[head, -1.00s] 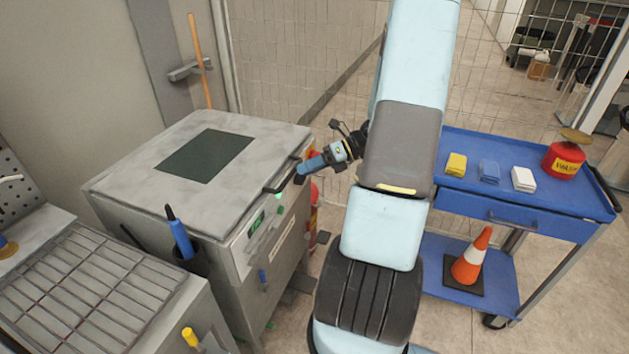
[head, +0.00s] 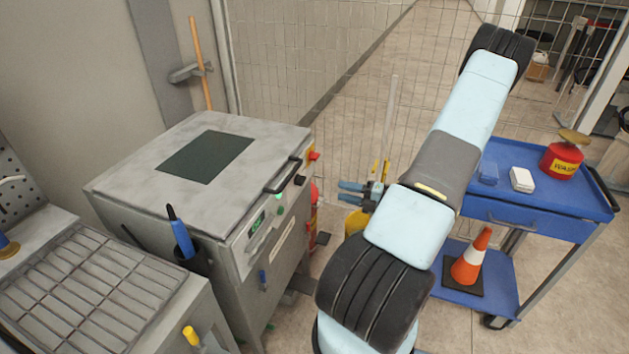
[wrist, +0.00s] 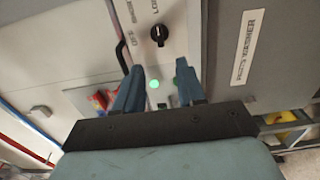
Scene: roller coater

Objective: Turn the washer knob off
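The washer appears to be the grey cabinet (head: 150,205) with a dark window in its lid, at the left in the head view. A black knob (head: 300,180) shows on its front panel near the handle. In the wrist view the black knob (wrist: 159,36) has a pale pointer mark and small printed labels around it, too blurred to read fully. My gripper (head: 340,191) is to the right of the panel, apart from it, fingers pointing at the panel. In the wrist view my gripper (wrist: 160,66) is open and empty, with the knob beyond the fingertips.
A black handle (head: 283,178) and a red switch (head: 313,155) are near the knob. A green light (wrist: 155,84) shows between my fingers. A blue cart (head: 555,200) stands at the right, with an orange cone (head: 472,257) on its lower shelf. A wire fence is behind.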

